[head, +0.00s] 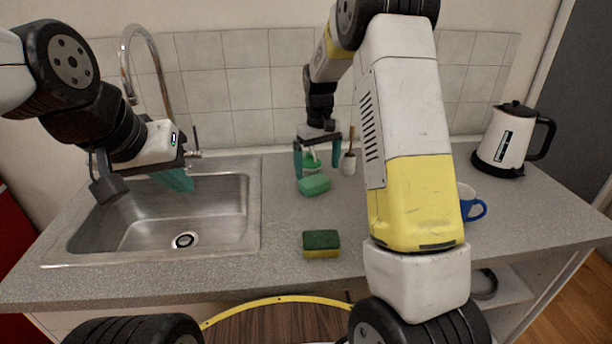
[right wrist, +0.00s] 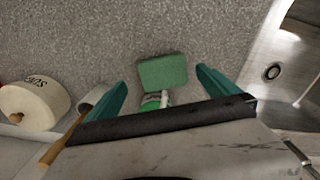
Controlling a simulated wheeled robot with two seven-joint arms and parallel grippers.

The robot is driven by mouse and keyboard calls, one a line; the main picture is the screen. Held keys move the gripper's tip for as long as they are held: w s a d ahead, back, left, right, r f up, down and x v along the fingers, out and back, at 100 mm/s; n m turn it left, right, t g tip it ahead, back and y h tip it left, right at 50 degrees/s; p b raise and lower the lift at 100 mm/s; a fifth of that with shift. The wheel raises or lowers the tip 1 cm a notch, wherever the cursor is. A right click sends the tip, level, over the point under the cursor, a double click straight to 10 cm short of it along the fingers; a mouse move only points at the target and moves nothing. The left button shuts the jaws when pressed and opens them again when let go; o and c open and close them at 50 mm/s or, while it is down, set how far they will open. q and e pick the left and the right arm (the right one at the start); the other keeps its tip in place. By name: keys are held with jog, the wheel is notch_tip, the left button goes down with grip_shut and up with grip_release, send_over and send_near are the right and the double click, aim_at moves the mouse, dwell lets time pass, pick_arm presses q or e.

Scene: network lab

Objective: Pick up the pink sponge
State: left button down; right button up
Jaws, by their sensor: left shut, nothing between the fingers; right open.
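No pink sponge shows in either view. A yellow sponge with a dark green top (head: 321,244) lies nearer the front edge. My left gripper (head: 184,186) is shut and empty above the sink.
A green bottle (head: 311,163) stands behind the green sponge. A white brush holder (head: 348,163) is beside it. The sink (head: 251,215) is at left; a blue-and-white mug (head: 471,204) and kettle (head: 502,142) are at right. A white lettered jar (right wrist: 35,103) shows in the wrist view.

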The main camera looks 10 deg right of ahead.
aim_at(317, 182)
jog(key=f, duration=0.5)
jog(key=shift+s+a+f, duration=0.15)
jog(key=shift+s+f, duration=0.05)
jog(key=shift+s, duration=0.05)
jog(key=shift+c, duration=0.2)
jog(key=c, duration=1.4)
jog(key=shift+r, duration=0.5)
jog(key=shift+c, duration=0.2)
jog(key=s, duration=0.1)
jog(key=s+r, duration=0.1)
jog(key=s, duration=0.2)
jog(key=shift+r, duration=0.25)
notch_tip(317, 182, up, 13)
jog(key=shift+f, duration=0.2)
